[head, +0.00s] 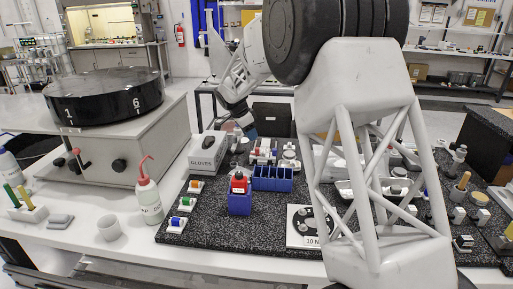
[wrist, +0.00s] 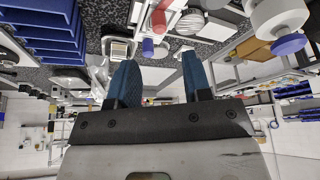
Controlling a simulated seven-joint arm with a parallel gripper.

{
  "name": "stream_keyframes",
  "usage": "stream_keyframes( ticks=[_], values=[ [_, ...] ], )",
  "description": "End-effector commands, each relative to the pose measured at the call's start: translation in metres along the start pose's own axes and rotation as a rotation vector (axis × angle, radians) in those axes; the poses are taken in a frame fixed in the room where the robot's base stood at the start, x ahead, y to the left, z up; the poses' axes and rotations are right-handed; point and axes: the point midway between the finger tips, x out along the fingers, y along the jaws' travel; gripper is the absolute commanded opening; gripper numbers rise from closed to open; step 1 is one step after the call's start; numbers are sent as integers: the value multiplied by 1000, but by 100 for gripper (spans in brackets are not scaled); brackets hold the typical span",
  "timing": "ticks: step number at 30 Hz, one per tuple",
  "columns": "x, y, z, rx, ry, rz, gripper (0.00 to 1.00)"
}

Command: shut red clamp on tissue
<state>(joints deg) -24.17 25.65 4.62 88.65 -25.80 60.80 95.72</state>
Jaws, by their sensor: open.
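My gripper (wrist: 158,80) is open in the wrist view, its two blue fingers apart with nothing held between them. A small red cylindrical part (wrist: 148,47), which may belong to the red clamp, shows just beyond the fingertips, apart from them. In the head view, small red-and-white fixtures (head: 262,153) stand behind the blue bins, near the end of my arm; I cannot tell which is the clamp. The tissue cannot be made out clearly in either view. My gripper is small and partly hidden in the head view.
Blue bins (head: 272,178) and a blue box with a red-topped item (head: 239,184) stand on the speckled black mat (head: 260,232). A glove box (head: 207,152) stands at the mat's back left. A red-tipped wash bottle (head: 149,196) stands left of the mat. My arm hides part of the right side.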

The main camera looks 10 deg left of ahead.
Motion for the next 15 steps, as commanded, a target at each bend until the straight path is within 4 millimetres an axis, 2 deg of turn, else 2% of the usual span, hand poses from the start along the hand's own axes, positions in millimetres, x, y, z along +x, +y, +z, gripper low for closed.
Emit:
stream_keyframes(
  ticks=[8,15],
  values=[
    [9,0,0,-1,0,2,45],
    [34,0,0,-1,-1,2,45]
  ],
)
